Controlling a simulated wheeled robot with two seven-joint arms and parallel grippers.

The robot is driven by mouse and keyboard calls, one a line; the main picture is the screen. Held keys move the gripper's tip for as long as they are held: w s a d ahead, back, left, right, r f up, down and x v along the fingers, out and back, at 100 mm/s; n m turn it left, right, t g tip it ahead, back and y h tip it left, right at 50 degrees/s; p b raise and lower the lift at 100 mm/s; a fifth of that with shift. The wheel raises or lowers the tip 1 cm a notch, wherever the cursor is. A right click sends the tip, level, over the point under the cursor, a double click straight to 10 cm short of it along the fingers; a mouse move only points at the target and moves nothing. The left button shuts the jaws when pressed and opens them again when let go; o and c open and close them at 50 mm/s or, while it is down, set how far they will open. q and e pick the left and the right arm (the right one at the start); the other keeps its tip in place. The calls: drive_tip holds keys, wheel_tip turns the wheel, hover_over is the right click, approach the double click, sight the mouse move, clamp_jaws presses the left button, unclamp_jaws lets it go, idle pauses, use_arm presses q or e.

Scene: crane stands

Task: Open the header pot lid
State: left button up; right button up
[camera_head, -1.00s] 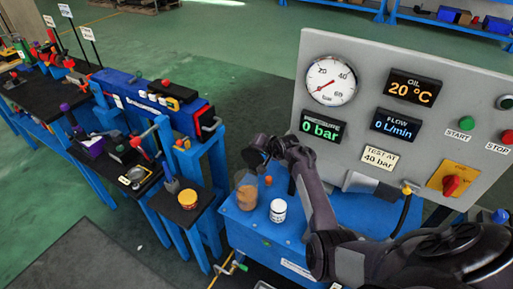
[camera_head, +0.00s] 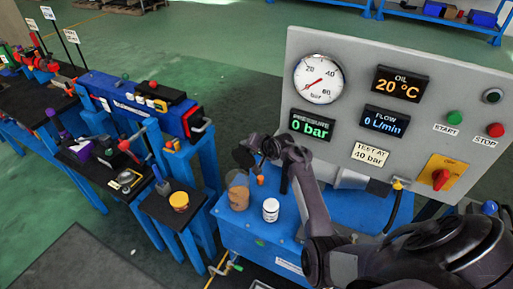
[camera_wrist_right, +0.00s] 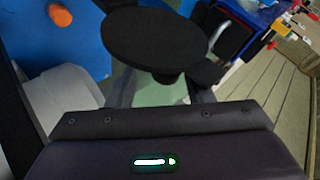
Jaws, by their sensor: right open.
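A brownish see-through pot (camera_head: 238,191) stands on the blue tank top (camera_head: 256,233). A black disc, which looks like the pot lid (camera_head: 243,157), shows above the pot, beside my right gripper (camera_head: 262,152). In the right wrist view the black disc (camera_wrist_right: 153,36) is large, with a short stub below it toward my fingers. My right gripper (camera_wrist_right: 160,92) is open, its fingers on either side of the space below the stub. I cannot tell whether they touch it. My left gripper is not in view.
A white jar (camera_head: 271,209) and an orange cap (camera_head: 261,180) stand near the pot. The grey gauge panel (camera_head: 350,112) rises behind my right arm, reading 0 bar. Blue benches with tools (camera_head: 120,150) stand at left, a gap of floor between.

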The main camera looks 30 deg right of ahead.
drive_tip(key=v, duration=0.6)
drive_tip(key=shift+f, duration=0.15)
drive_tip(key=shift+c, duration=0.2)
